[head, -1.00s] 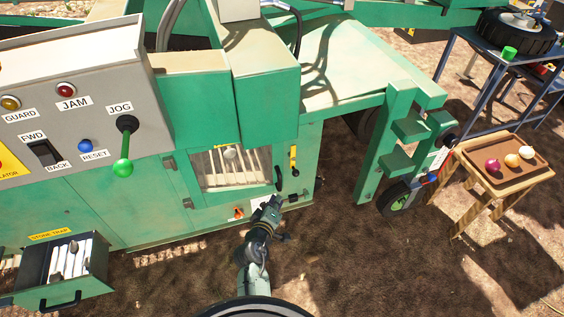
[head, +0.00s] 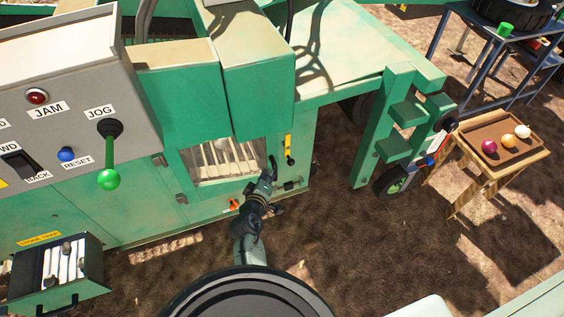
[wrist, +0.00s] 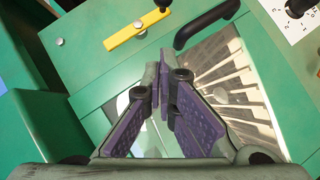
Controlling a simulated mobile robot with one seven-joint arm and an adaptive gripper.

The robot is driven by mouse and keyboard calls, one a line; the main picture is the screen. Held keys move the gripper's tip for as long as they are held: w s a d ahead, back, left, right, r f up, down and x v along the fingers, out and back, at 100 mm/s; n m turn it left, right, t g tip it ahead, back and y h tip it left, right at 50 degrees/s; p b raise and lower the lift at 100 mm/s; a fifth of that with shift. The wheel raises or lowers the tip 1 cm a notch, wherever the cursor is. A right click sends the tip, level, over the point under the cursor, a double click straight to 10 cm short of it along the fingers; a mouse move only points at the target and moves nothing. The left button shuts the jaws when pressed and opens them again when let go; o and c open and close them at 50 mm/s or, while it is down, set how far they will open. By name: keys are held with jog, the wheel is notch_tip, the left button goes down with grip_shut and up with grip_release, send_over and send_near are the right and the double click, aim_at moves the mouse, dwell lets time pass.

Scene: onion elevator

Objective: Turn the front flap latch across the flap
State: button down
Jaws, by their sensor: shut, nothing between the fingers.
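The front flap (head: 225,158) is a green frame around a window with pale slats behind it. The front flap latch (head: 289,148) is a yellow bar with a black knob. In the head view it stands upright beside the flap's right edge, not across it. The latch also shows at the top of the wrist view (wrist: 138,32), with a black handle (wrist: 207,23) to its right. My gripper (head: 268,177) is shut and empty in front of the flap's right side, below and left of the latch. In the wrist view, its purple-padded fingers (wrist: 165,78) are apart from the latch.
An orange fitting (head: 235,204) sits low on the machine, left of my gripper. The stone trap drawer (head: 57,296) stands out at lower left. A green step frame and a wooden stand with a tray (head: 477,128) are at right. Bare ground lies in front.

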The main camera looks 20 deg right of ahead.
jog(key=x, duration=0.7)
jog(key=shift+w+d+p, duration=0.2)
jog(key=shift+w+p, duration=0.05)
jog(key=shift+p, duration=0.05)
jog(key=d+f, duration=0.1)
jog(key=w+d+f, duration=0.1)
jog(key=d, duration=0.1)
jog(key=shift+d+f, duration=0.2)
jog(key=shift+f, duration=0.1)
